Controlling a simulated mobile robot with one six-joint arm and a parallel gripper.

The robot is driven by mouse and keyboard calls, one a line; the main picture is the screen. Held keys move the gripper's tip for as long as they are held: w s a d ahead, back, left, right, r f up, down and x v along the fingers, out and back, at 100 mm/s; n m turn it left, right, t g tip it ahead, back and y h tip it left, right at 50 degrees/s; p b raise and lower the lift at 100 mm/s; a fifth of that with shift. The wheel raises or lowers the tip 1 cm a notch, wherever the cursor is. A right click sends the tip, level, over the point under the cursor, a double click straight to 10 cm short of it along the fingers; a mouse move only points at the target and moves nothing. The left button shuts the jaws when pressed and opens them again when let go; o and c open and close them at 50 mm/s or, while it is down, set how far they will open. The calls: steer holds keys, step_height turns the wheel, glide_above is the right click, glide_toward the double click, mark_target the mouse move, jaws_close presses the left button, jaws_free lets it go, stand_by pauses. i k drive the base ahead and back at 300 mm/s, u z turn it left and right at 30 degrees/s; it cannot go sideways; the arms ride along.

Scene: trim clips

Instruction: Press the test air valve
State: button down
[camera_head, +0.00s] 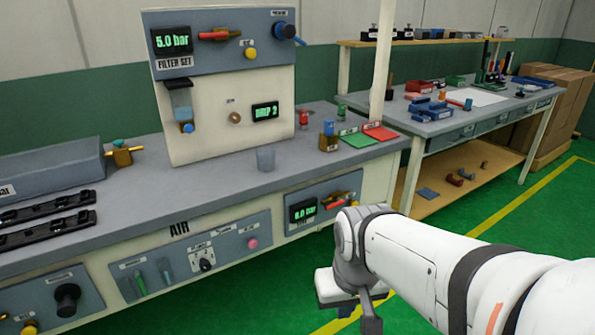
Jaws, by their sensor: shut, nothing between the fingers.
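I cannot tell by label which control is the test air valve, as the small labels are unreadable. Under the bench top, the panel marked AIR (190,257) carries a green lever, a black round selector (206,264) and a pink button (253,243). To its right, a panel with a green 0.0 bar display (303,211) has a red lever (334,204). The upright FILTER SET panel (218,72) shows 5.0 bar, with a red lever, a yellow button (251,53) and a blue knob. My gripper (370,318) is shut and empty, low in front of the bench, apart from the panels.
Black rails (48,208) lie at the left. A second table (450,122) stands behind right. Green floor is free at the right.

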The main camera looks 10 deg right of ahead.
mark_target(335, 205)
steer(key=i, duration=0.9)
